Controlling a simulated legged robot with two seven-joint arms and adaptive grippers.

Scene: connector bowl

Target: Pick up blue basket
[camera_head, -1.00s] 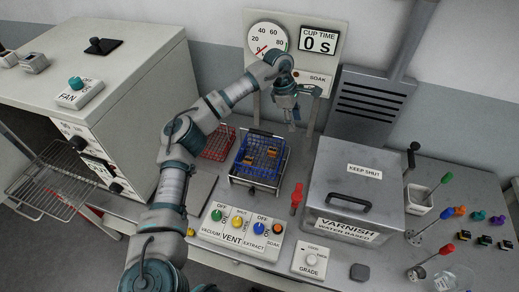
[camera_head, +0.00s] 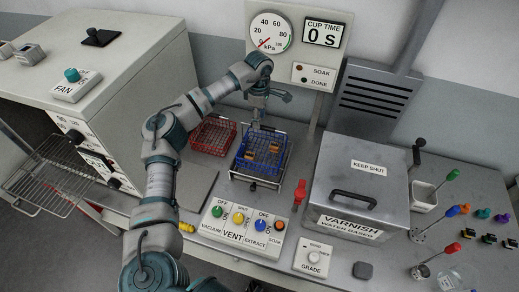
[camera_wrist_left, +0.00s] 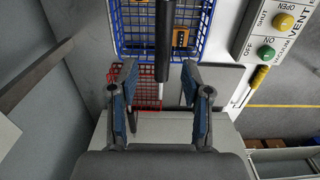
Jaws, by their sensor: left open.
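The blue basket (camera_head: 262,153) is a wire basket with small orange-and-black parts inside. It sits in a metal rack (camera_head: 241,179) on the bench, and it also fills the top of the left wrist view (camera_wrist_left: 133,38). My left gripper (camera_head: 256,124) points down at the basket's back edge. In the left wrist view its two fingers (camera_wrist_left: 159,80) are apart, with a dark bar (camera_wrist_left: 163,40) running between them over the basket. My right gripper is not in view.
A red wire basket (camera_head: 213,137) stands just left of the blue one. The vent panel (camera_head: 240,226) is in front, and the gauge board (camera_head: 297,45) rises behind. A metal varnish box (camera_head: 352,185) stands to the right. A large cabinet (camera_head: 110,85) is at the left.

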